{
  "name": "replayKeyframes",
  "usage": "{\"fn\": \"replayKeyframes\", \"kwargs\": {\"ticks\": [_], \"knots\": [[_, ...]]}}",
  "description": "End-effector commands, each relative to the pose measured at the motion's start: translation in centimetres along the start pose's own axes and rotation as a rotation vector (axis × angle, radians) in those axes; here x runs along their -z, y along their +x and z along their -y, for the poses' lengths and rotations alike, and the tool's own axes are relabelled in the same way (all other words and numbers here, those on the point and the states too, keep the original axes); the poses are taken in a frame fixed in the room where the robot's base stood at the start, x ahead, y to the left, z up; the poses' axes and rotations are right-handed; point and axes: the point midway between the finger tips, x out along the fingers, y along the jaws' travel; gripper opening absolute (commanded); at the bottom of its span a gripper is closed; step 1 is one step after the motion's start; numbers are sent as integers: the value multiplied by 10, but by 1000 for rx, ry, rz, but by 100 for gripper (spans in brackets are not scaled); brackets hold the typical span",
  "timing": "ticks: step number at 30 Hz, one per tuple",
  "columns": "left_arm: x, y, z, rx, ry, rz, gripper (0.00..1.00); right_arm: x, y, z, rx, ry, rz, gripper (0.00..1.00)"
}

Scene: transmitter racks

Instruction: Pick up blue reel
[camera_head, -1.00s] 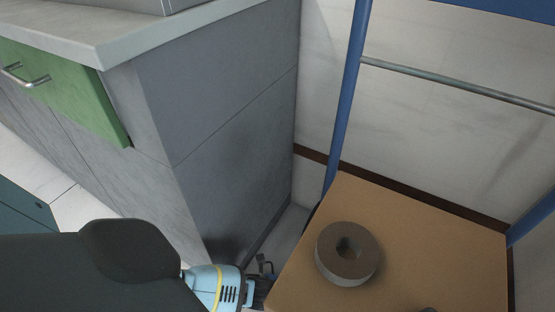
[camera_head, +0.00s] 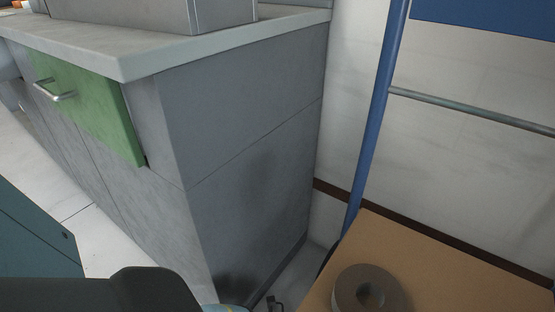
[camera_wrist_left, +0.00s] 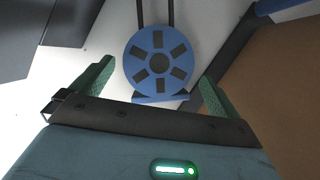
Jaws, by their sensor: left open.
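The blue reel (camera_wrist_left: 158,60) shows in the left wrist view as a flat disc with several dark window-like openings and a dark centre. It stands upright, face toward the camera, with a blue flat piece at its lower edge. My left gripper (camera_wrist_left: 155,74) is open, its green fingers on either side of the reel in the picture. I cannot tell whether they touch it or how far beyond them it is. In the head view I do not see the blue reel; only a small part of my left gripper (camera_head: 275,304) shows at the bottom edge. My right gripper is not in view.
A brown board-like surface (camera_head: 450,275) with a grey-brown ring-shaped roll (camera_head: 350,293) is at the lower right. A grey cabinet (camera_head: 245,170) with a green drawer (camera_head: 90,105) stands left. A blue frame post (camera_head: 378,110) rises by the wall. Bare floor shows left.

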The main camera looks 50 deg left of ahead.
Motion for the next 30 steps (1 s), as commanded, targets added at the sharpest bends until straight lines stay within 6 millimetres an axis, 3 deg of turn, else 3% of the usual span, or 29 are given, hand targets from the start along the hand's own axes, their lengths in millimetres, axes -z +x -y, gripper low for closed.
{"fn": "replayKeyframes", "kwargs": {"ticks": [6, 16, 27, 30], "knots": [[4, 29, -1, -1, 0, -2, 100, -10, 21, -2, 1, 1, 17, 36], [3, 34, -1, 1, 0, 0, 100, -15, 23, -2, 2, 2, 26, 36], [3, 34, -1, 1, 0, 0, 53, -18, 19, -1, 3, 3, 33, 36], [2, 34, -1, 1, 0, 1, 47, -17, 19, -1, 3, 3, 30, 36]]}}
